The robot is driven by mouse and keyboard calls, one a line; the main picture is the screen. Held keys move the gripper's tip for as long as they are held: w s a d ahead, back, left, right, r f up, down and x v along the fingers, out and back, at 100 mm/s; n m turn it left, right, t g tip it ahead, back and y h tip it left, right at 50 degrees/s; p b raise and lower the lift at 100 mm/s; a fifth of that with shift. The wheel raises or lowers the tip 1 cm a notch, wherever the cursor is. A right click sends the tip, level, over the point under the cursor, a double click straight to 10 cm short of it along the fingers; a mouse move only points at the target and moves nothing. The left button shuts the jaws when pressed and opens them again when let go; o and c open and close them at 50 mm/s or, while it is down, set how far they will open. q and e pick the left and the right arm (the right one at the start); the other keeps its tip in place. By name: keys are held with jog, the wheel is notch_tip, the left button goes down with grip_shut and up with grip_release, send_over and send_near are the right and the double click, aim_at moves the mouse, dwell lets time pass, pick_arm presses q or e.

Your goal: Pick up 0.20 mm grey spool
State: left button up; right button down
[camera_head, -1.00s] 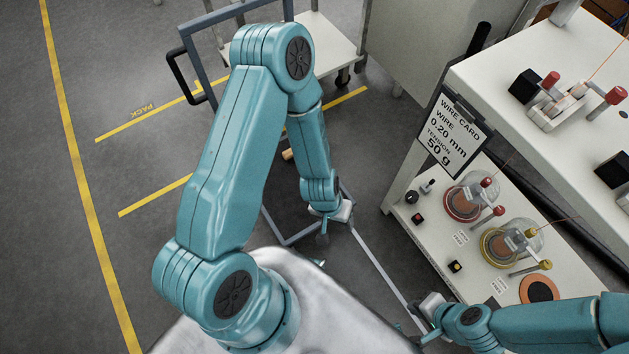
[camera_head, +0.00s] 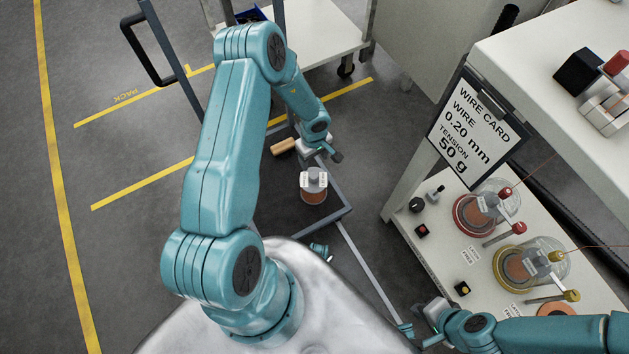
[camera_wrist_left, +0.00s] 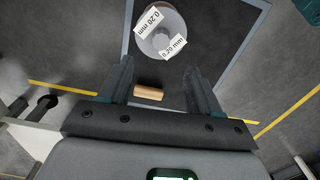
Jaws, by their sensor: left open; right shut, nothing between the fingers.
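The grey spool (camera_head: 314,188), with copper-coloured winding and a grey top flange, stands below and beside my left gripper (camera_head: 318,154) in the head view. In the left wrist view the spool (camera_wrist_left: 161,32) shows its round top and two labels reading 0.20 mm. It lies just beyond the fingertips of my left gripper (camera_wrist_left: 158,66), which is open with nothing between its fingers. My right gripper (camera_head: 415,332) is at the lower right by the bench, shut and empty.
A grey metal frame (camera_head: 345,228) surrounds the spool's area. A tan handle-like piece (camera_head: 284,146) is beside my left gripper.

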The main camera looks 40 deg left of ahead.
pick_arm(q)
notch_tip(320, 180, down, 6)
jog(key=shift+s+r+b, duration=0.1)
jog(key=shift+r+b, duration=0.05)
jog(key=shift+b, duration=0.65)
jog(key=shift+f, duration=0.4)
notch_tip(320, 180, down, 5)
jog(key=b, duration=0.2)
jog(key=shift+f+b, duration=0.1)
jog(key=shift+b, duration=0.2)
grip_shut()
